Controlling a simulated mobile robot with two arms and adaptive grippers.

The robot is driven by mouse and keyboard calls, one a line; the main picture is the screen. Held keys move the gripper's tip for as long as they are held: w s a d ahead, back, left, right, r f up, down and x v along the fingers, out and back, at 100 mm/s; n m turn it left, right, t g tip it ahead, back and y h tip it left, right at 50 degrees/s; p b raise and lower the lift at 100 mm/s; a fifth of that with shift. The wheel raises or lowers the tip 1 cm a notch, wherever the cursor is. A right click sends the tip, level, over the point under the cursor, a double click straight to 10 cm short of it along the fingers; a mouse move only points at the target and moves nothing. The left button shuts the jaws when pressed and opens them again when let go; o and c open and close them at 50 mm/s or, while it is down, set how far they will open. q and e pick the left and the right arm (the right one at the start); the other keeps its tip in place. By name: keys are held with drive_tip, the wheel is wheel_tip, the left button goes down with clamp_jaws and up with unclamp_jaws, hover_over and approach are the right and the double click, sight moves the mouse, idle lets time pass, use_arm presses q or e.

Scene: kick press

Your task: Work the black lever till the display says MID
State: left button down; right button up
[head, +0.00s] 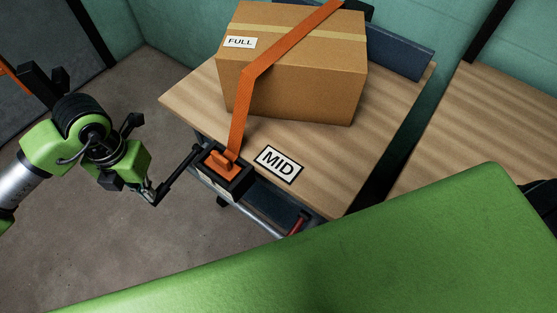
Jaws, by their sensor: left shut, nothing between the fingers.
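A black lever (180,172) slants down to the left from a black housing with an orange part inside (222,165) at the table's near edge. My left gripper (149,192) is at the lever's lower left end, shut with nothing between its fingers. It is very close to the lever end; I cannot tell whether they touch. A white plate with a black border (279,164) on the table reads MID. My right gripper is not in view.
A cardboard box (300,85) with a FULL label (240,42) stands on the wooden table (190,95). An orange strap (240,105) runs over the box to the housing. A second wooden surface (480,120) lies at the right. The floor at left is open.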

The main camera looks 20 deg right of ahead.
use_arm(q)
drive_tip(key=shift+r, duration=0.2)
drive_tip(key=shift+r+p, duration=0.65)
drive_tip(key=shift+r, duration=0.45)
drive_tip(key=shift+d+r+p, duration=0.15)
drive_tip(key=shift+r+p, duration=0.45)
drive_tip(key=shift+r, duration=0.45)
drive_tip(key=shift+w, duration=0.1)
